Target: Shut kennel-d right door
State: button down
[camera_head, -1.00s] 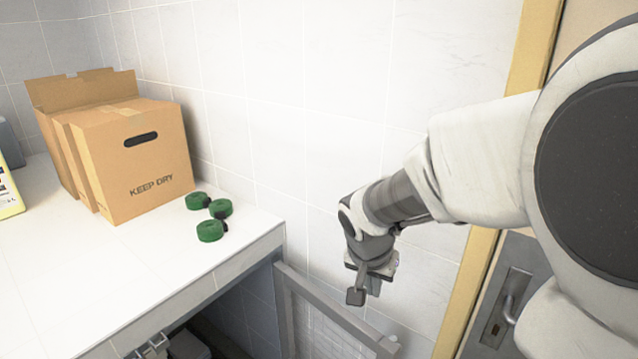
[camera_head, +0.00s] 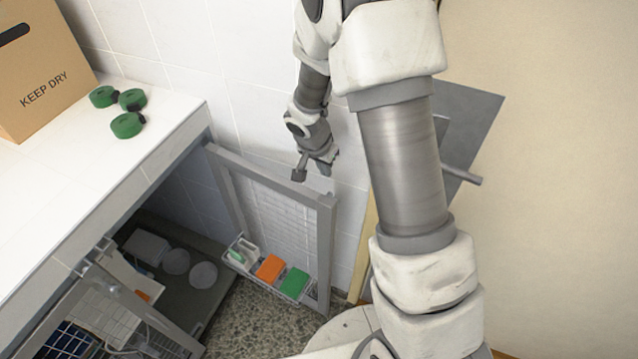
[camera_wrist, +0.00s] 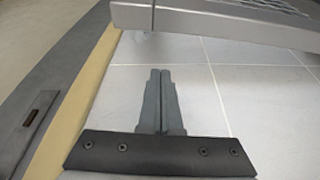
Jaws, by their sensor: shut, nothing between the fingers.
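An open kennel door (camera_head: 325,240), a grey frame with a wire mesh panel, stands swung out from the right end of the counter; it appears to be the right door. A rack (camera_head: 262,268) with an orange and a green item hangs low on its inner side. My gripper (camera_head: 300,174) is shut and empty near the top of this door, on its wall side. In the wrist view my closed fingers (camera_wrist: 157,98) point toward wall tiles, and the grey door frame (camera_wrist: 215,25) crosses the top, apart from the fingers. The door's handle or latch cannot be made out.
The kennel interior (camera_head: 165,235) below the white counter (camera_head: 130,185) is dark, with bowls inside. Another open door (camera_head: 75,310) is at lower left. A carton (camera_head: 40,75) and green rolls (camera_head: 127,125) stand on top. A tiled wall (camera_head: 240,70) lies close behind the door.

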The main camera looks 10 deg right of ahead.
jog(key=s+a+f, duration=0.2)
jog(key=f, duration=0.1)
jog(key=shift+s, duration=0.15)
dwell(0.5)
